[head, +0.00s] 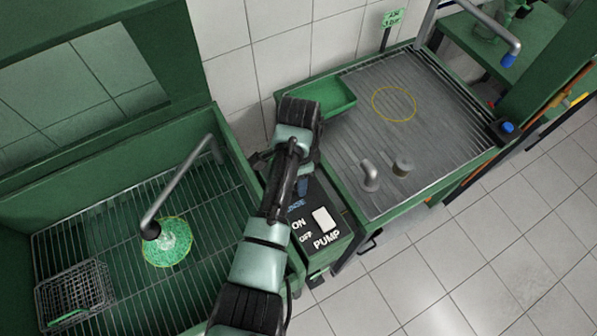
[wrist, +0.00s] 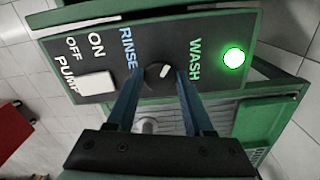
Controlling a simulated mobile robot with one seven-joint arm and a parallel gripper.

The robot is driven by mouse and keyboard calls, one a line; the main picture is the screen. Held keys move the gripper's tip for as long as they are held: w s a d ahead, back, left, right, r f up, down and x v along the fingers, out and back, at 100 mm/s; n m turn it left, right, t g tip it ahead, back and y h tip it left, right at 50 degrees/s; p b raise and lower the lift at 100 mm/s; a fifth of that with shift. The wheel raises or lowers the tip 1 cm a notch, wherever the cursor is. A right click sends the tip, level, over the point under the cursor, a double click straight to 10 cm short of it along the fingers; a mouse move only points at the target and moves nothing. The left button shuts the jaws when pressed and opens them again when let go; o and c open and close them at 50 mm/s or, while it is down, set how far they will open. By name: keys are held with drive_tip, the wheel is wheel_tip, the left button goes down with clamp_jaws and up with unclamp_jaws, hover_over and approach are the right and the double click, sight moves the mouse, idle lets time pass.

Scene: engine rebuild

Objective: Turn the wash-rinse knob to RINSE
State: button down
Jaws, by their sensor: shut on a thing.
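The wash-rinse knob (wrist: 155,77) is a small dark round knob with a white pointer mark, set in the black control panel (wrist: 205,30). RINSE is printed to its left and WASH to its right in the wrist view. The white mark sits on the knob's upper right, on the WASH side. My gripper (wrist: 159,82) is shut on the knob, with one blue finger on each side of it. A green light (wrist: 233,58) glows beside the WASH label. In the head view, my arm hides the knob, and one blue finger (head: 303,186) shows.
A white pump switch (head: 324,219) with ON and OFF labels is on the same panel. A wash sink (head: 110,215) with a nozzle, green spray and a wire basket (head: 75,290) lies left.

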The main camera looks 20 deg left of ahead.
drive_tip(key=n+p, duration=0.2)
drive_tip(key=n, duration=0.3)
drive_tip(key=shift+r+n, duration=0.1)
drive_tip(key=shift+n, duration=0.2)
drive_tip(key=n+p, duration=0.1)
drive_tip(key=n, duration=0.4)
drive_tip(key=shift+n, duration=0.3)
drive_tip(key=shift+c, duration=1.4)
unclamp_jaws()
wheel_tip(320, 180, up, 13)
drive_tip(key=shift+b, duration=0.45)
